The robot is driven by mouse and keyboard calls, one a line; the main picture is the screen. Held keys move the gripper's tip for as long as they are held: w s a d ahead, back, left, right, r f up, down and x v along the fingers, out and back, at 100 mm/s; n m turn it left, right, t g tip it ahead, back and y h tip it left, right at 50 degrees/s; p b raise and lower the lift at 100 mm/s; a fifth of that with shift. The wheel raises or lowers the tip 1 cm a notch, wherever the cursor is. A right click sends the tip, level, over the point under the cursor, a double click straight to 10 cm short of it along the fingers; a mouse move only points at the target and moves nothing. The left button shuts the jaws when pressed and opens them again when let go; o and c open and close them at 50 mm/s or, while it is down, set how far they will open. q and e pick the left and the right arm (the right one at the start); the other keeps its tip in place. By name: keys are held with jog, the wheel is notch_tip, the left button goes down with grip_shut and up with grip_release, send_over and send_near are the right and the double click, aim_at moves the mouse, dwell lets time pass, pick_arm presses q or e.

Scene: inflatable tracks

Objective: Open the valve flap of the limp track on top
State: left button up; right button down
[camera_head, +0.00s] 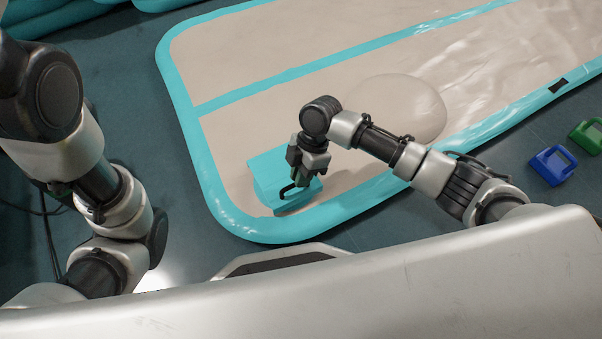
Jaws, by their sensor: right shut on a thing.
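The limp track (300,50) lies flat and wrinkled, beige with turquoise edges and a turquoise stripe, with a rounded bulge (395,105) in its middle. At its near left corner is a turquoise box-like raised piece (268,172), which may be the valve flap; I cannot tell for certain. My right gripper (300,184) points down at this piece and is shut on part of it, close to a dark hooked shape. The gripper hides the exact grip and any valve beneath. My left arm is at the left; its gripper is out of view.
A blue block (552,165) and a green block (588,135) with handle-like shapes lie on the dark floor (490,175) at the right. More turquoise inflatable edges (60,15) show at the top left. Dark cables lie on the floor at the left.

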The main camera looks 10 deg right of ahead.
jog(key=w+a+r+p, duration=0.2)
jog(key=w+r+p, duration=0.4)
jog(key=w+p, duration=0.1)
jog(key=shift+p, duration=0.3)
dwell(0.3)
dwell(0.4)
jog(key=c, duration=1.6)
grip_release()
jog(key=o, duration=0.4)
jog(key=shift+f, duration=0.15)
jog(key=shift+o, duration=0.2)
jog(key=shift+w, duration=0.1)
